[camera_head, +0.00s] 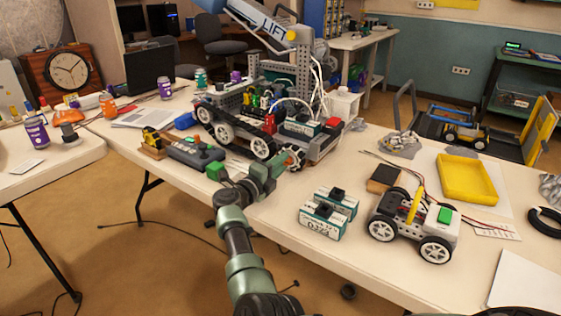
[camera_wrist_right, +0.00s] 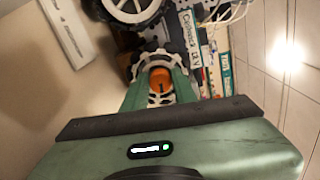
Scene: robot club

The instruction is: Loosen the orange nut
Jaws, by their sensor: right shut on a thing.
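The orange nut (camera_wrist_right: 160,82) shows in the right wrist view, at the middle of a wheel with black and white parts (camera_wrist_right: 153,62). My right gripper (camera_wrist_right: 160,78) is shut on the nut, with one green finger on each side of it. In the head view, the right gripper (camera_head: 282,167) reaches the near front wheel (camera_head: 295,157) of the large grey robot (camera_head: 325,142) on the table. The nut itself is mostly hidden there by the gripper. My left gripper is not in view.
A remote control (camera_head: 194,153) lies left of my gripper. Two boxes (camera_head: 322,221) and a small white-wheeled car (camera_head: 415,225) stand to the right. A yellow tray (camera_head: 467,192) lies farther right. The table's front edge runs under my right arm.

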